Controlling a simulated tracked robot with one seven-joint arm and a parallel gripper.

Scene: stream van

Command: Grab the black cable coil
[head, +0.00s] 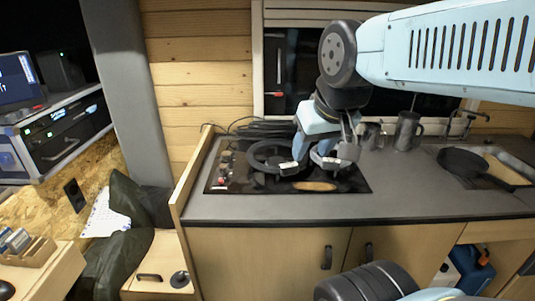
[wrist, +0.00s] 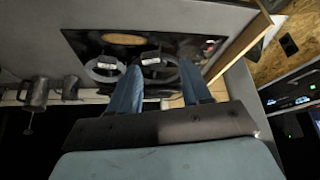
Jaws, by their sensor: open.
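The black cable coil (head: 266,129) lies in loose loops at the back of the counter, behind the hob and against the wooden wall. My gripper (head: 311,158) points down over the hob, to the right of the coil and nearer to me. It is open and empty. Its two blue fingers also show in the wrist view (wrist: 160,68), spread apart over the burner area. My arm hides the right end of the coil in the head view. In the wrist view I cannot clearly tell the coil from the dark shapes between the fingers.
The black hob (head: 350,181) has two round burners and knobs at its left. A wooden side panel (head: 190,178) edges the counter at the left. Metal mugs (head: 407,131) stand to the right of the gripper, and a frying pan (head: 464,163) lies farther right. The grey counter front is clear.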

